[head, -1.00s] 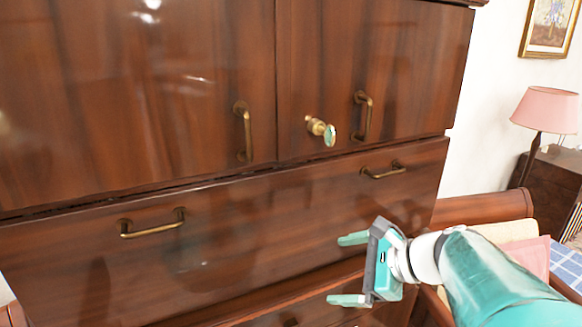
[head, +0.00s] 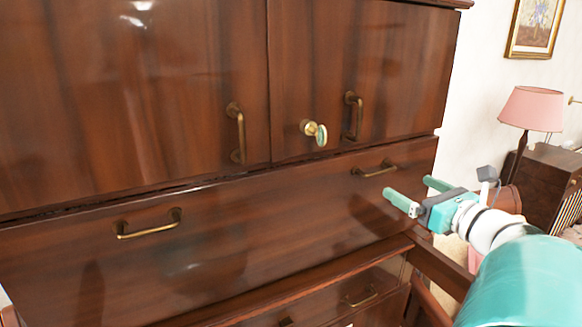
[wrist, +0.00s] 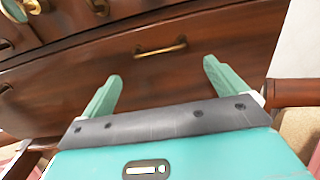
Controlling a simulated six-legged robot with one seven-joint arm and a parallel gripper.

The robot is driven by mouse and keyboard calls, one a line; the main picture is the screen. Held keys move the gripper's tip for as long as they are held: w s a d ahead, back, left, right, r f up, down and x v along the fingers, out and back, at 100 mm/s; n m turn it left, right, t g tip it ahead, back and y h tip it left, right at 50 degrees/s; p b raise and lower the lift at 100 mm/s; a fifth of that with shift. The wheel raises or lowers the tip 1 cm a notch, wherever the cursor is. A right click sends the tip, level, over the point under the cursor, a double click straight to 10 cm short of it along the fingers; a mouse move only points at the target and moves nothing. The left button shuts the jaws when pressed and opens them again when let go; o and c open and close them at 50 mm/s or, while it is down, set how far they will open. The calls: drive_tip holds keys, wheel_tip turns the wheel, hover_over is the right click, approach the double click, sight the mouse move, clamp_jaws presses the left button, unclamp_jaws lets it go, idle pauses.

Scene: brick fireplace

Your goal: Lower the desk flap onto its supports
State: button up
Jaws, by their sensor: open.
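The desk flap (head: 260,222) is a wide, glossy brown wooden panel, upright and shut against the cabinet front. It has a brass left handle (head: 150,224) and a brass right handle (head: 374,169). My gripper (head: 408,187) is open and empty, in front of the flap's right end, a little below and right of the right handle. In the wrist view the right handle (wrist: 160,49) shows just beyond and between the open fingertips (wrist: 163,70), apart from them. No flap supports can be made out.
Above the flap are two doors with brass pulls (head: 237,132) and a round knob (head: 315,131). A drawer (head: 330,298) lies below. At the right stand a pink lamp (head: 540,108) and a dark side cabinet (head: 545,185); wooden furniture rails (head: 445,270) are near my arm.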

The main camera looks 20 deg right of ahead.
sight(384, 171)
drive_tip(key=w, duration=1)
drive_tip(key=shift+a, duration=0.15)
drive_tip(key=c, duration=1)
drive_tip(key=shift+s+f, duration=0.1)
drive_tip(key=shift+s, duration=0.1)
